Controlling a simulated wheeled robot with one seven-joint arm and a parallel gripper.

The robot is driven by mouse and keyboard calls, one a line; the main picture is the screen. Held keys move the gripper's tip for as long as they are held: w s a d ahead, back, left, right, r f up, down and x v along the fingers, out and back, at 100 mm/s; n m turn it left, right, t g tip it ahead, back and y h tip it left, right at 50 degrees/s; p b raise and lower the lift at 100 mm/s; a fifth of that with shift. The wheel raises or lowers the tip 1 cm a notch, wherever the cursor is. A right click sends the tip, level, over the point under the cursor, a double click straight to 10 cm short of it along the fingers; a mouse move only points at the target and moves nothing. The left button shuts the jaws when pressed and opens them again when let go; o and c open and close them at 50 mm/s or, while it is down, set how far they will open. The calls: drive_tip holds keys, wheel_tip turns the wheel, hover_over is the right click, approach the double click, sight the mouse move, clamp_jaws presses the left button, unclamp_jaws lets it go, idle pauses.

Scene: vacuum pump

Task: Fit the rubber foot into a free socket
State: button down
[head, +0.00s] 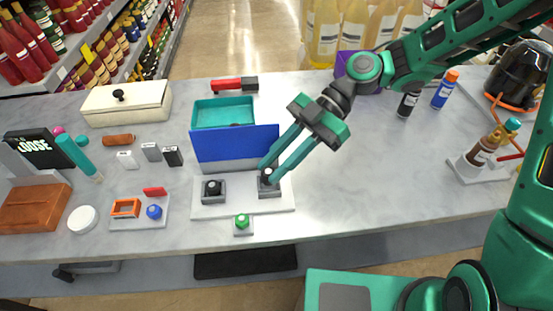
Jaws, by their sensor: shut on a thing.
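A white base plate (235,208) with an upright blue panel (237,148) lies near the table's front edge. Two grey socket blocks stand on it. The left block (204,198) has a round black piece (212,187) in it. My gripper (268,174) comes down from the upper right, with its fingertips at the right block (269,191). It is shut on a small dark piece, which looks like the rubber foot (267,181). The fingers partly hide this piece, and I cannot tell how deep it sits in the socket.
A green knob on a small pad (242,223) stands just in front of the plate. A teal tray (223,113) lies behind the panel. Small parts, a brown case (35,208) and a white box (126,103) fill the left. The table right of the plate is clear.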

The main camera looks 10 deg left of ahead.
drive_tip(key=shift+f, duration=1.3)
drive_tip(key=c, duration=1.4)
unclamp_jaws()
drive_tip(key=shift+c, duration=0.2)
drive_tip(key=shift+w, duration=0.1)
drive_tip(key=shift+w+r, duration=0.15)
drive_tip(key=v, duration=1)
drive_tip(key=shift+d, duration=0.35)
